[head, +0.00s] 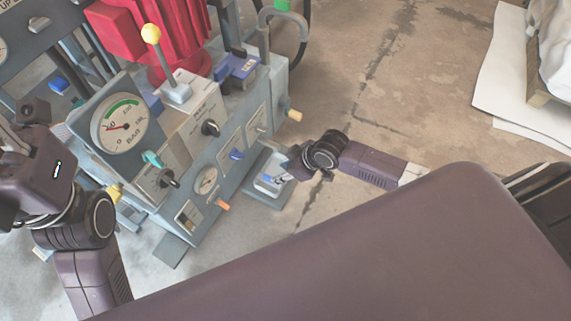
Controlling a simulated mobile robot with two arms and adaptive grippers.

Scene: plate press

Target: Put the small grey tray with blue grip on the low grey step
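The small grey tray (267,188) is low beside the press, just right of its front panel. Its blue grip (273,180) shows as a small blue patch. The low grey step (264,202) is a flat slab at floor level, and the tray appears over it. I cannot tell whether the tray rests on it or is held just above. My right gripper (288,173) reaches in from the right and is at the tray's right side by the grip. Its fingers are too small and dark to show whether they are closed. My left arm is at the left edge; its fingertips are not visible.
The grey press stands at left and centre with a pressure gauge (122,126), a yellow-knobbed lever (160,60), several knobs and a red body (165,35). A pallet with a white load (550,50) is at upper right. The concrete floor between is clear.

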